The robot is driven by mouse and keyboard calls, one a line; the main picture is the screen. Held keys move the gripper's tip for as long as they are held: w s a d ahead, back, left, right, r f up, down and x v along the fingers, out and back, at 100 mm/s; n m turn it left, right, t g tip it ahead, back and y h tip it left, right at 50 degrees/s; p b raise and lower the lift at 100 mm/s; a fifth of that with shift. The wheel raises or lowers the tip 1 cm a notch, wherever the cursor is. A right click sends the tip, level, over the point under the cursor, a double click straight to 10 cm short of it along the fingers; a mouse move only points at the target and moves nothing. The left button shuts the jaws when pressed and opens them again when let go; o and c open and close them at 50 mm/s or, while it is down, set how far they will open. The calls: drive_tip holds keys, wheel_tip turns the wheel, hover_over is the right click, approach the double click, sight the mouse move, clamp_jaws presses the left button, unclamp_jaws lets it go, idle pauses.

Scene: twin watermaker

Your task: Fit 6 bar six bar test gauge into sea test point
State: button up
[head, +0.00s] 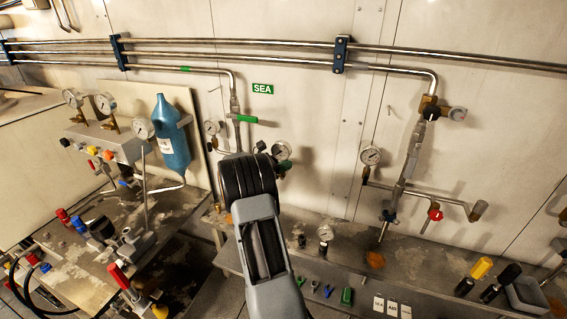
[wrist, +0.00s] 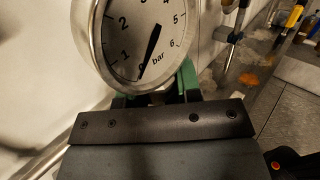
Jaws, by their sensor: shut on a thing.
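The six bar test gauge (wrist: 145,40) fills the top of the wrist view. Its white dial reads up to 6 bar, and its needle points near 0. My gripper (wrist: 158,98) is shut on it, with green parts showing behind the dial. In the head view, the gauge (head: 281,151) appears just right of my wrist, against the wall pipework. The green SEA label (head: 263,89) is on the wall above. The sea pipe with a green-handled valve (head: 243,118) comes down left of it. My arm hides its lower end, so I cannot make out the test point or any contact.
Another gauge (head: 211,128) sits left of the sea pipe. A gauge (head: 371,156) and red-handled valve (head: 435,214) are on the right pipework. A blue bottle (head: 171,135) stands at left. A loose gauge (head: 325,232) and small green parts are on the bench below.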

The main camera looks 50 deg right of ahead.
drive_tip(key=shift+f, duration=0.25)
drive_tip(key=shift+f, duration=0.4)
drive_tip(key=o, duration=1.1)
drive_tip(key=b+v, duration=0.4)
drive_tip(key=v, duration=0.9)
drive_tip(key=shift+w+a, duration=0.2)
drive_tip(key=shift+a, duration=0.15)
